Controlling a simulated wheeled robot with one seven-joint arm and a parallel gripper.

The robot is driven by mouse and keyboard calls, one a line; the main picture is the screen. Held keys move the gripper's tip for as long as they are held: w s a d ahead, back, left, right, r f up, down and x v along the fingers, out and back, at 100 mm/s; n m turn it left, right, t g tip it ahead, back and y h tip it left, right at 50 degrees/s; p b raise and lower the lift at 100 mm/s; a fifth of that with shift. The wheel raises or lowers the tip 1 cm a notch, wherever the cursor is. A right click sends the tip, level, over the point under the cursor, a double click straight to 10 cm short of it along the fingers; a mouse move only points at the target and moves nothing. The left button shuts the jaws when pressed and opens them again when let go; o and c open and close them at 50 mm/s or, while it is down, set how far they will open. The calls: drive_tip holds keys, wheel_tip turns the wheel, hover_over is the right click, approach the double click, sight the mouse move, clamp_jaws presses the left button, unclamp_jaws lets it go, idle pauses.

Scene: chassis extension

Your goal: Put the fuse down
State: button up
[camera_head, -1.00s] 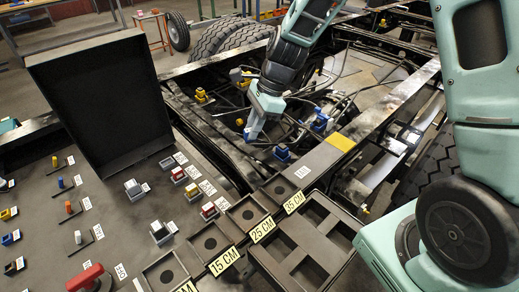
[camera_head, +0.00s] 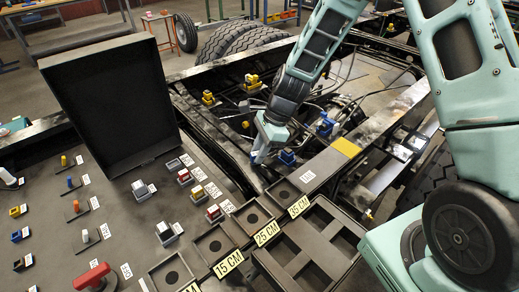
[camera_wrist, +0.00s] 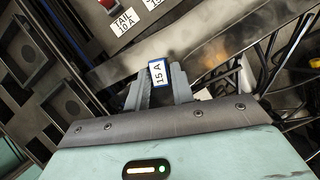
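My gripper (camera_head: 258,158) hangs over the chassis frame, just past the panel's right edge. In the wrist view, my gripper (camera_wrist: 155,86) is shut on a blue fuse (camera_wrist: 158,72) with a white "15 A" label. The fuse sits between the fingertips, its label facing the camera. In the head view the fuse cannot be made out at the fingertips. Whether it touches anything beneath is hidden.
The dark panel (camera_head: 125,215) carries several labelled fuses and a red handle (camera_head: 92,276). An upright black lid (camera_head: 112,100) stands behind. A divided tray (camera_head: 310,250) and square wells are near the front. A blue part (camera_head: 287,157) is right of my gripper.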

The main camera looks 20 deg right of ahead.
drive_tip(key=shift+o, duration=0.9)
drive_tip(key=shift+r, duration=0.1)
drive_tip(key=shift+r, duration=0.2)
drive_tip(key=b+v, duration=0.1)
drive_tip(key=v, duration=1)
drive_tip(key=s+a+r+n+g+h, duration=0.15)
drive_tip(key=s+a+r+n, duration=0.25)
drive_tip(key=s+a+n, duration=0.85)
drive_tip(key=s+n+t+h, duration=0.1)
drive_tip(key=s+n+h, duration=0.1)
drive_tip(key=s+n, duration=1.2)
drive_tip(key=shift+d+r, duration=0.4)
drive_tip(key=shift+d, duration=0.05)
